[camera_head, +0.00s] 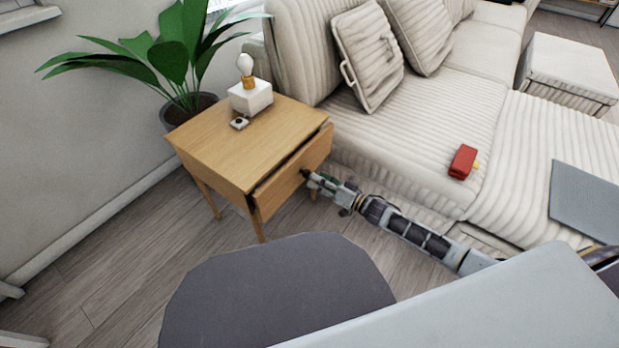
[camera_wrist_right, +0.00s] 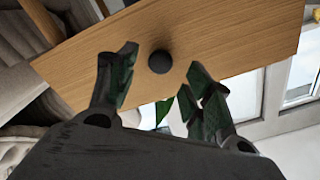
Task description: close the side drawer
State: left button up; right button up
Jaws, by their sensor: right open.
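The wooden side table (camera_head: 240,150) stands beside the sofa, and its drawer front (camera_head: 285,180) sticks out a little from the body, so the drawer is partly open. My right gripper (camera_head: 308,177) is at the drawer front, near its knob. In the right wrist view the drawer front (camera_wrist_right: 215,50) fills the top, with a dark round knob (camera_wrist_right: 160,62) between and just beyond my open fingertips (camera_wrist_right: 160,72). The fingers are apart and hold nothing. I cannot tell whether they touch the wood. My left gripper is not in view.
A white lamp (camera_head: 250,92) and a small dark item (camera_head: 239,123) stand on the tabletop. A potted plant (camera_head: 185,70) is behind the table. The striped sofa (camera_head: 430,120) holds a red object (camera_head: 463,162) and a grey flat item (camera_head: 585,197). Bare floor (camera_head: 120,250) lies left of the table.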

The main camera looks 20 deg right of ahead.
aim_at(308, 175)
jog(key=shift+b+x, duration=0.75)
jog(key=shift+x, duration=1.55)
grip_shut()
